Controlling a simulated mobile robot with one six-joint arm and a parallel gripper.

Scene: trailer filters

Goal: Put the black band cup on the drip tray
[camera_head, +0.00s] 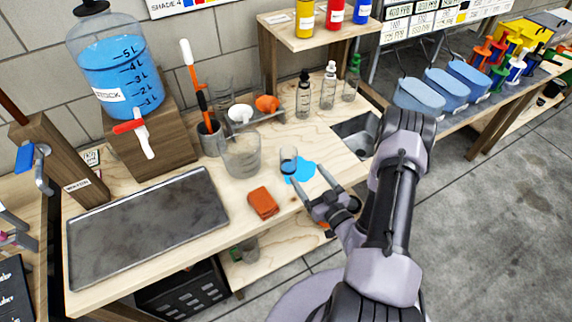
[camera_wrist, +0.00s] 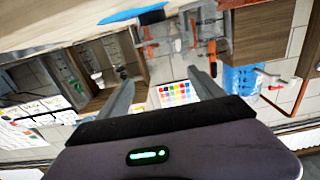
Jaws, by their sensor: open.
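A small clear cup (camera_head: 288,160) with blue liquid stands on the wooden bench, at the left edge of a blue puddle (camera_head: 303,171). A wide grey metal tray (camera_head: 150,228), which looks like the drip tray, lies bare at the bench's left front, below the tank's tap. My gripper (camera_head: 308,174) is open and empty, its fingers pointing toward the puddle, just right of and in front of the cup. In the wrist view, the open fingers (camera_wrist: 158,78) have nothing between them; I cannot pick out the cup there.
A large clear beaker (camera_head: 241,153) stands left of the cup, and an orange sponge (camera_head: 263,203) lies in front. Several bottles (camera_head: 328,87) stand behind. A sink (camera_head: 355,135) is at right. The blue stock tank (camera_head: 120,78) stands on a wooden block behind the tray.

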